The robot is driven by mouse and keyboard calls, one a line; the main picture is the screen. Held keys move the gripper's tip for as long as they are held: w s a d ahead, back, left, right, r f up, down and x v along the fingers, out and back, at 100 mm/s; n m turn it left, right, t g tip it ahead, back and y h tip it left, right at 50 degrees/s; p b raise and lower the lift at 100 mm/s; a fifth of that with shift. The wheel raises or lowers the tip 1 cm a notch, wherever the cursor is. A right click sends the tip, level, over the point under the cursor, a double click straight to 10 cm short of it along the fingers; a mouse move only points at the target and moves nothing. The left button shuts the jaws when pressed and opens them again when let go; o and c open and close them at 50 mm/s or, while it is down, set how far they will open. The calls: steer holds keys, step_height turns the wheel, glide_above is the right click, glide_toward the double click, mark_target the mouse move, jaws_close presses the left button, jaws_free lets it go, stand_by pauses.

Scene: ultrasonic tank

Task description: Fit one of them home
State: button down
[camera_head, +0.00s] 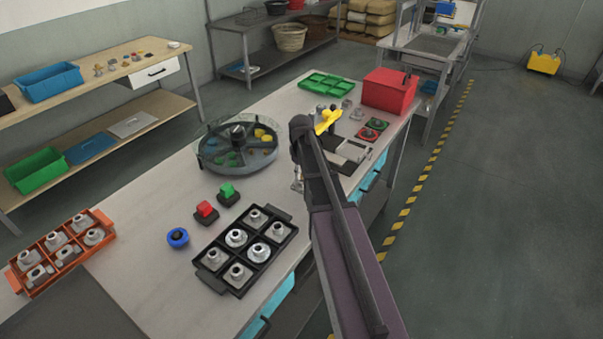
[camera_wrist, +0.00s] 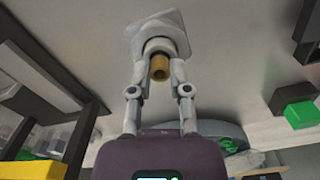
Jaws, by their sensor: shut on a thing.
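In the wrist view, my gripper (camera_wrist: 160,52) is shut on a pale grey fitting (camera_wrist: 158,24). The fitting has a square flange, a round collar and a brass-coloured core, and it is held above the light table top. In the head view, my arm hides most of the gripper; only a small part (camera_head: 297,185) shows at the table's right edge. Similar grey fittings stand in the black tray (camera_head: 211,281) at the front. More of them stand in the orange tray (camera_head: 106,218) at the left. Which seat matches the held fitting cannot be told.
A round clear-walled carousel (camera_head: 204,161) stands mid-table. A red box (camera_head: 391,89) and a green tray (camera_head: 327,85) are at the back. Table between them is partly clear.

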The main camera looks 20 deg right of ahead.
steer(key=shift+f+b, duration=0.35)
steer(key=shift+f, duration=0.05)
stand_by(0.4)
steer(key=c, duration=0.5)
jaws_free()
